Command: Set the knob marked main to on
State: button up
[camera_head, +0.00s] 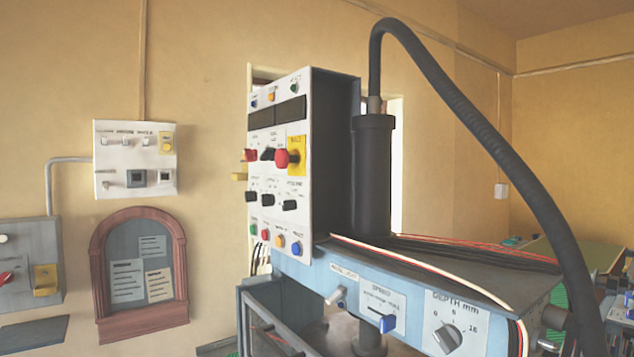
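No label reading "main" is legible in this view, so I cannot tell which knob it is. The white control panel (305,213) on the press carries several switches and knobs. Among them are a red knob (250,155) at the left edge, a black knob (267,154), and a red mushroom button (283,158) on a yellow plate. A row of black knobs (290,205) sits below. A grey wall box (22,289) at the far left has a red handle (6,278), partly cut off by the frame. My gripper is not in view.
A thick black hose (480,130) arches to the right. A white wall panel (135,135) and an arched notice board (140,270) hang on the left wall.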

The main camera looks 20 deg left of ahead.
aim_at(251, 156)
jog(key=u, duration=1.3)
